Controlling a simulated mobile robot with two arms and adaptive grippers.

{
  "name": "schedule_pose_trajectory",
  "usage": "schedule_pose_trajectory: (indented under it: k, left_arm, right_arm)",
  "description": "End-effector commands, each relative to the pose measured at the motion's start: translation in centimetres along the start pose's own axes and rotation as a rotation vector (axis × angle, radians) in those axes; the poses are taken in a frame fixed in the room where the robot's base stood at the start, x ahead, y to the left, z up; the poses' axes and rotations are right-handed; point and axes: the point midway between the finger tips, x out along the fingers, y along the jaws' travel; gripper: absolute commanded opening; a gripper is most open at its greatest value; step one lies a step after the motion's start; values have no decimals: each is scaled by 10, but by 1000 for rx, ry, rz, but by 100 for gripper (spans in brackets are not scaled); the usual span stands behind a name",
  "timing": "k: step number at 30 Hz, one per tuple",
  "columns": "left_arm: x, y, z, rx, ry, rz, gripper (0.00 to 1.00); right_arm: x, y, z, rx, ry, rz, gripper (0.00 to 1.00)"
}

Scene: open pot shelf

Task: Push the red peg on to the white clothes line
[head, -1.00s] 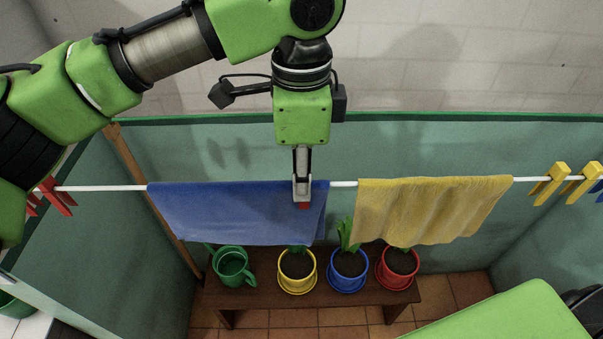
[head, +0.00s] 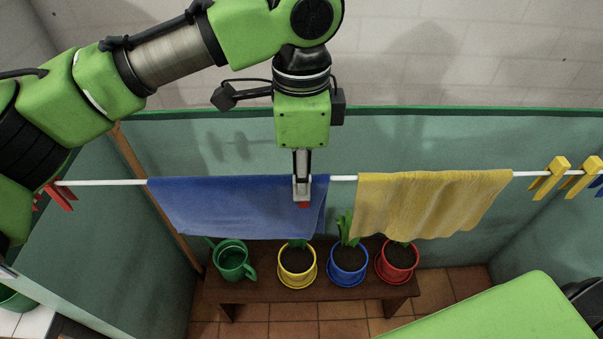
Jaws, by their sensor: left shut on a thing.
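The white clothes line (head: 343,178) runs across the head view. A blue cloth (head: 225,208) and a yellow cloth (head: 432,205) hang over it. My left gripper (head: 303,192) points down at the line, near the right end of the blue cloth. It is shut on a red peg (head: 304,205), of which only a small red tip shows below the fingers. The fingers hide the rest of the peg, so I cannot tell how far it sits over the line. My right gripper is not in view.
Other red pegs (head: 60,197) are at the line's left end. Yellow pegs (head: 555,174) sit near the right end. Below, a brown bench (head: 310,293) bears a green watering can (head: 232,262) and yellow, blue and red pots. A green-topped wall stands behind.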

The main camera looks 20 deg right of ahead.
Motion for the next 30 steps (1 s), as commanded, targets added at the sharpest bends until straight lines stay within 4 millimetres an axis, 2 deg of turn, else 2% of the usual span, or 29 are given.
schedule_pose_trajectory:
  k: [1,2,4,14,17,20,30]
  left_arm:
    - [0,0,0,0,0,0,4]
    - [0,0,0,0,0,0,18]
    - [0,0,0,0,0,1,36]
    - [0,0,0,0,0,1,36]
    - [-6,0,0,0,1,0,36]
    - [-20,-1,0,-1,1,-1,36]
    - [-90,0,-1,-1,1,-1,36]
  right_arm:
    - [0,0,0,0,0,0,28]
    - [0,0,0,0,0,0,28]
    - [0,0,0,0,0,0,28]
    - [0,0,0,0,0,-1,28]
    - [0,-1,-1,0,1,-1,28]
    - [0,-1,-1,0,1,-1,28]
    - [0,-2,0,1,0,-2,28]
